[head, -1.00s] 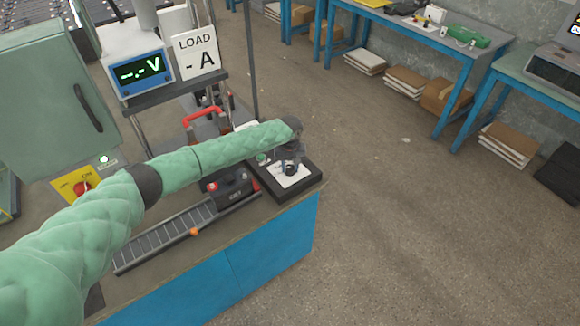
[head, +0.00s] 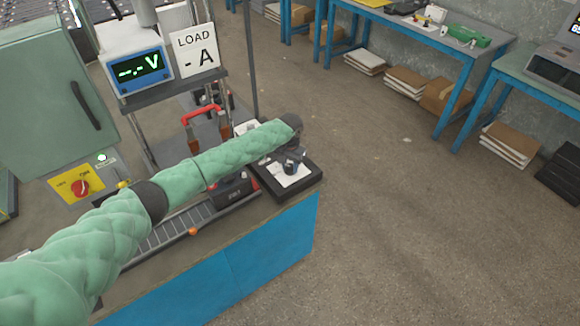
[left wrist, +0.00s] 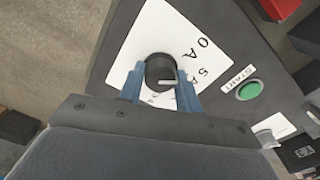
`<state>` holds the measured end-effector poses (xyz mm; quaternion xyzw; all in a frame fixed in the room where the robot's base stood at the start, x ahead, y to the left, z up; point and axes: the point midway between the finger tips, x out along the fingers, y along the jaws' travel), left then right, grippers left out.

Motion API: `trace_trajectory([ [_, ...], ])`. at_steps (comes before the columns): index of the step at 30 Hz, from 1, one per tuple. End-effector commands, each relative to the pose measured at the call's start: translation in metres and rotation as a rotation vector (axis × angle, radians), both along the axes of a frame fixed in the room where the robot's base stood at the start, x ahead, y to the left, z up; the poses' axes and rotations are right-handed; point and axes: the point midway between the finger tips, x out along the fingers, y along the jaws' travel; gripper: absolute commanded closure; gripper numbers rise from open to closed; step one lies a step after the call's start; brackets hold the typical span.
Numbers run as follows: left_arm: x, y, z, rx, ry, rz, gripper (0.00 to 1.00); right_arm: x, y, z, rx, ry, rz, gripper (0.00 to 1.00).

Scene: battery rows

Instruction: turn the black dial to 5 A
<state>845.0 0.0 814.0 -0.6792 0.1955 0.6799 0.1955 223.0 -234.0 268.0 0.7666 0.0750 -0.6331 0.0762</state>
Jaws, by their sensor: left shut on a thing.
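The black dial (left wrist: 160,68) sits on a white scale plate (left wrist: 190,25) with printed marks, 0 A and 5 A among them, in the left wrist view. My left gripper (left wrist: 162,76) has its two blue fingers on either side of the dial, shut on it. A pale mark shows on the dial's near side; which value it points to I cannot tell. In the head view my left gripper (head: 290,164) is over the white plate (head: 294,180) on the black box at the bench corner, and the dial is mostly hidden. My right gripper is not in view.
A green START button (left wrist: 250,90) is close beside the plate. The LOAD sign (head: 196,52) reads "- A", and the meter (head: 138,70) reads "-.- V". A red-handled part (head: 203,115) stands behind my forearm.

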Motion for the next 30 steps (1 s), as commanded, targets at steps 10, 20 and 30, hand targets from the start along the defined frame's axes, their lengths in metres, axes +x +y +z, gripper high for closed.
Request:
trace_trajectory([
  [10, 0.0008, 0.0003, 0.0007, -0.001, -0.001, -0.154, 0.89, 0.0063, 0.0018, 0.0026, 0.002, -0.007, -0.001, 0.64],
  [20, 0.0010, 0.0005, 0.0014, 0.000, -0.001, -0.187, 0.89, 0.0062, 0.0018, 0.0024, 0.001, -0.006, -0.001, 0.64],
  [30, 0.0010, 0.0005, 0.0012, 0.000, -0.001, -0.186, 0.46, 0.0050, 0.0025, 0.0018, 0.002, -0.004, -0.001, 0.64],
])
